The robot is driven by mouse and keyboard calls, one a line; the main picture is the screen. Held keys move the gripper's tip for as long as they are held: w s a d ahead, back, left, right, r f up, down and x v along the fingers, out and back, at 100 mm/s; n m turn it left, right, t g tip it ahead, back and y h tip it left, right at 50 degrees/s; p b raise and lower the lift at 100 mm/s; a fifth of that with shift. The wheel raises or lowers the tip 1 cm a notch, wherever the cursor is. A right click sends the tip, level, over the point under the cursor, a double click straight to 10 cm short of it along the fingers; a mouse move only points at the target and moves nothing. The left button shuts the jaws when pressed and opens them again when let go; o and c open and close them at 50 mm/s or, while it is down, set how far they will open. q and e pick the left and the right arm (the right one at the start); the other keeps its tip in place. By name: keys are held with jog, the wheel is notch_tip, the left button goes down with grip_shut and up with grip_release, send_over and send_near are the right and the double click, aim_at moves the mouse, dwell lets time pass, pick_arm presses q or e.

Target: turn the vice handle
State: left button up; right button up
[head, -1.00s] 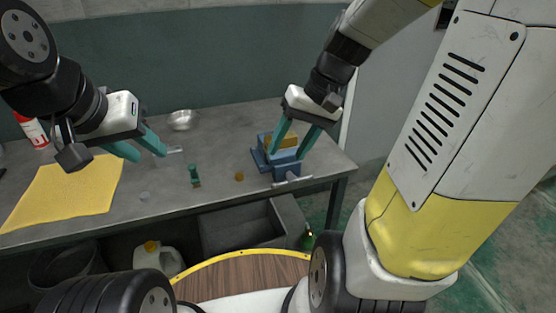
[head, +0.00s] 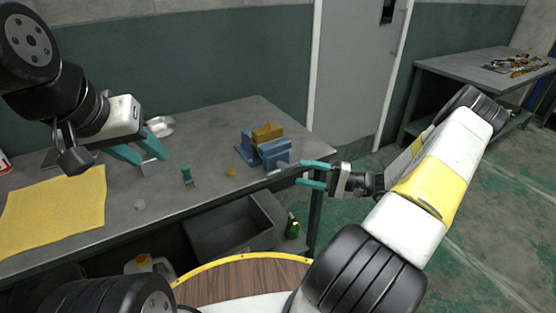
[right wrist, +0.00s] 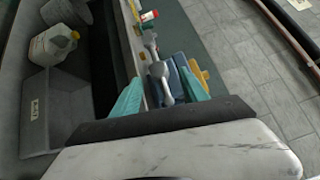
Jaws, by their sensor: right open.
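The blue vice (head: 272,152) with a tan block in its jaws stands near the table's right end. Its grey handle (head: 279,170) is at its front; in the right wrist view the handle (right wrist: 158,70) is a bar with rounded ends. My right gripper (head: 301,173) is open, just right of the handle and pointing at it. In the right wrist view the handle shows ahead, between the teal fingers (right wrist: 158,95); I cannot tell whether they touch. My left gripper (head: 143,154) is open over the table's left part, with a grey metal piece by its fingertips.
A yellow cloth (head: 55,208), a small green object (head: 187,176), a yellow-brown round piece (head: 231,173) and a metal bowl (head: 161,126) are on the table. A grey bin (head: 225,235) stands below. A second table (head: 440,72) is at the back right.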

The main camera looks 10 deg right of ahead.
aim_at(284, 167)
jog(key=shift+t, duration=0.4)
jog(key=x, duration=0.7)
jog(key=shift+w+a+f, duration=0.1)
jog(key=shift+f, duration=0.15)
jog(key=shift+c, duration=0.2)
grip_shut()
